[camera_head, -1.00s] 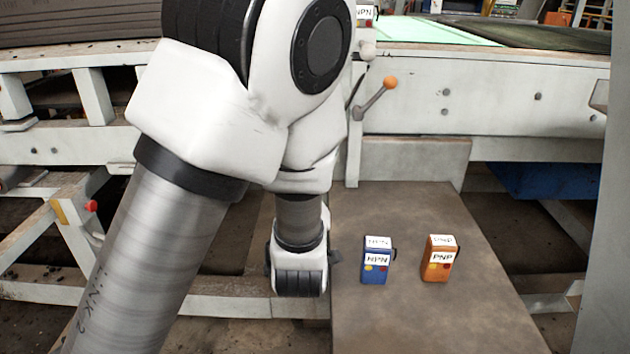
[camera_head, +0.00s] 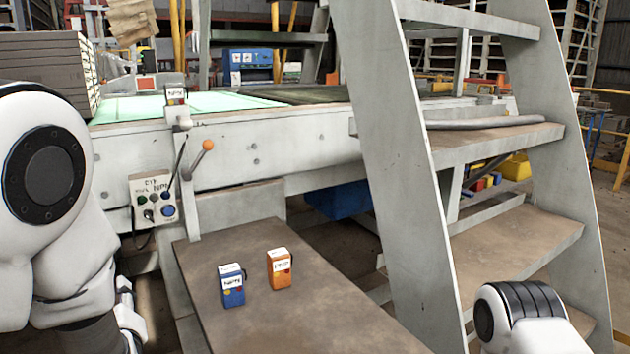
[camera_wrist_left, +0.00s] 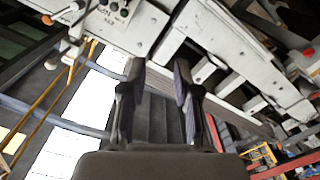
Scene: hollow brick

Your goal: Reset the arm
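My left arm (camera_head: 45,190) fills the left edge of the head view, with its gripper out of sight there. In the left wrist view my left gripper (camera_wrist_left: 159,68) has its two dark fingers apart, with nothing between them. A white and black part of my right arm (camera_head: 525,315) shows at the bottom right of the head view. My right gripper is outside the frames.
A blue box (camera_head: 232,287) and an orange box (camera_head: 279,270) stand on a brown table (camera_head: 315,320). Behind are a button panel (camera_head: 156,202) and a lever with an orange knob (camera_head: 208,145). Metal stairs (camera_head: 500,240) stand on the right.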

